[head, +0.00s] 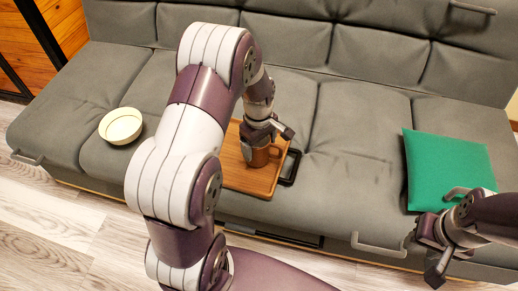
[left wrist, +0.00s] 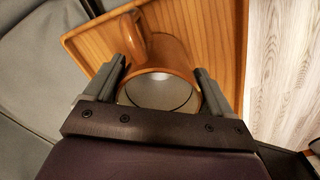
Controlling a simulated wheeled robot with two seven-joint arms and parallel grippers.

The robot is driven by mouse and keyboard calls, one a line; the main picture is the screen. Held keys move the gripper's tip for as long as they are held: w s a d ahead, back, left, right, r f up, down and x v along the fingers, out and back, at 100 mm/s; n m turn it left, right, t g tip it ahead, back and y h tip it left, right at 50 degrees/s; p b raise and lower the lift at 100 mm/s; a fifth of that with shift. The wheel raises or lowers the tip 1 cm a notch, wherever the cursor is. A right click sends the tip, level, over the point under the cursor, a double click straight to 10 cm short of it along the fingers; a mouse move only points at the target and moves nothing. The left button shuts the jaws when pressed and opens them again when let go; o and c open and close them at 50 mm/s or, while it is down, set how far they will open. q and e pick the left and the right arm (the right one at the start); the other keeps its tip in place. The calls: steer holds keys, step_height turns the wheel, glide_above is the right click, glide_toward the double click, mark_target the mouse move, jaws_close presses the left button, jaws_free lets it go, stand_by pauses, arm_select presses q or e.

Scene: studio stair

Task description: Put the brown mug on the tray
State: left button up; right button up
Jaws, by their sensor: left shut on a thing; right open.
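The brown mug (head: 262,156) is upright over the wooden tray (head: 240,182), which lies on the grey sofa seat. My left gripper (head: 264,140) is shut on the mug from above. In the left wrist view the mug (left wrist: 158,62) sits between the two fingers of my left gripper (left wrist: 160,80), its handle pointing away and the tray (left wrist: 215,35) below it. I cannot tell whether the mug's base touches the tray. My right gripper (head: 432,255) is open and empty at the lower right, apart from the tray.
A cream bowl (head: 120,126) sits on the sofa (head: 340,150) to the left. A green cushion (head: 448,172) lies on the right. The seat between tray and cushion is clear.

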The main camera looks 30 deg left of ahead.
arm_select(q)
steer(key=shift+f, duration=0.3)
arm_select(e)
steer(key=shift+f, duration=0.15)
arm_select(q)
steer(key=shift+f, duration=0.1)
steer(key=o, duration=1.1)
step_height(320, 180, up, 12)
steer(key=p, duration=0.5)
steer(key=s+d+r+m, duration=0.1)
steer(key=s+d+m, duration=0.2)
steer(key=s+m, duration=0.3)
steer(key=s+d+r+m+t, duration=0.1)
steer(key=s+d+m, duration=0.3)
steer(key=s+m, duration=0.3)
steer(key=shift+s+d+r+m, duration=0.2)
steer(key=shift+r+m, duration=0.15)
steer(key=shift+m, duration=0.25)
arm_select(e)
step_height(320, 180, up, 5)
steer(key=shift+f, duration=0.15)
